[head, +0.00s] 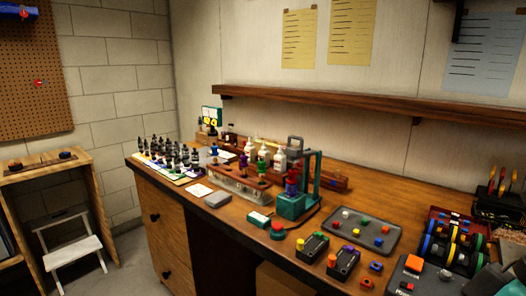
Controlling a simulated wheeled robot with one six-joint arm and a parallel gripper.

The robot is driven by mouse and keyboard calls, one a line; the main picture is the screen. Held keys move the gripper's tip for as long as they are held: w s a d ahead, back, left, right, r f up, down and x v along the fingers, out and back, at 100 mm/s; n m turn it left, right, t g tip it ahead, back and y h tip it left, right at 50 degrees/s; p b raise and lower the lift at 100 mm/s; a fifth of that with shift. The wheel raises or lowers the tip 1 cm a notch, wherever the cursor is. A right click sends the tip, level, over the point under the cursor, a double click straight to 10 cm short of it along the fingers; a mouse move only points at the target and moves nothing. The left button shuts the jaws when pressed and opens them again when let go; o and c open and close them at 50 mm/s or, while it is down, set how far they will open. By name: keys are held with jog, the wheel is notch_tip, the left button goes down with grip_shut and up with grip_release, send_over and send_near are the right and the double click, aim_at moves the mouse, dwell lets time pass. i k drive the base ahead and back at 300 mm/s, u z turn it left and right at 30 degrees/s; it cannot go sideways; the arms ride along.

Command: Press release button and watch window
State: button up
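Several things on the wooden workbench (185,191) look like buttons, and I cannot tell which is the release button. A round red knob on a green base (277,230) stands near the front edge. A teal stand (292,205) with a tall frame holds a red and blue piece. A small teal block with a pale top (259,219) lies beside the red knob. No part is clearly a watch window. My gripper is not in view.
A grey tray (345,240) holds small coloured pieces. Dark bottles (170,152) crowd the bench's left end. Two dark boxes with coloured knobs (312,247) sit near the front edge. Coloured spools (447,245) stand at right. A shelf (350,103) runs above. A white stool (72,250) stands left.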

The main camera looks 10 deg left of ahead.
aim_at(277, 226)
jog(key=u, duration=1.45)
jog(key=k, duration=0.7)
jog(key=z, duration=0.8)
jog(key=i, duration=1.05)
